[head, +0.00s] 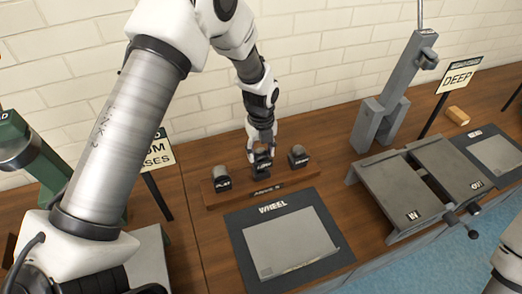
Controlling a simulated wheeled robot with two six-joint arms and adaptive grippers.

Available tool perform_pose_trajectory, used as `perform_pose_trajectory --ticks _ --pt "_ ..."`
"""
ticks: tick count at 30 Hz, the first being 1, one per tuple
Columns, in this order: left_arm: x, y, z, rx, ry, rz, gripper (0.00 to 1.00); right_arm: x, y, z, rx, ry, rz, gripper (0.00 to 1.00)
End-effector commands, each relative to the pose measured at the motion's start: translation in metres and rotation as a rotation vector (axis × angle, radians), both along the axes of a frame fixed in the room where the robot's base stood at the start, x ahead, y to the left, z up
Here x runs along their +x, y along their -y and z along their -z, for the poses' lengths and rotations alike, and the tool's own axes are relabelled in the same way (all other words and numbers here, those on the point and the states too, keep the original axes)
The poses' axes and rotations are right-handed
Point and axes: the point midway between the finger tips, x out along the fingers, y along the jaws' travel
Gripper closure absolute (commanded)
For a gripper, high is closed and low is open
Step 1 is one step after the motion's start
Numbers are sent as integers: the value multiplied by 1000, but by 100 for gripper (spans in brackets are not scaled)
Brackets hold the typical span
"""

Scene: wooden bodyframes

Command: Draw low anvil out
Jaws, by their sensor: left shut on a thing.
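A wooden rack (216,197) stands at the back of the bench with three small dark anvils in a row. The left anvil (221,178) and the right anvil (299,157) stand on it with pale lettering. The middle anvil (262,163) is under my left gripper (262,146), whose fingers are shut on its top. The middle anvil's lettering is too small to read surely, and I cannot tell whether its base is still seated in the rack. My right gripper is out of view; only a white part of my right arm shows at the lower right edge.
A dark mat marked WHEEL (240,250) with a grey panel lies in front of the rack. A grey upright machine (378,125) and a grey slotted fixture (398,190) stand to the right. A DEEP sign (459,78) stands behind. A green machine (40,155) is at left.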

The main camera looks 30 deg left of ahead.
Motion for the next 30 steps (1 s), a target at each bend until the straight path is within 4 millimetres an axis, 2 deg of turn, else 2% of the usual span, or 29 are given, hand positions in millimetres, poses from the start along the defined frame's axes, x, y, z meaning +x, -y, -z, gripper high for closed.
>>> perform_pose_trajectory --ticks 9,30 --pt "1 0 -2 0 1 0 93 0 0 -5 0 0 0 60" --pt "1 0 8 0 1 0 93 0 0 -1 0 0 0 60"
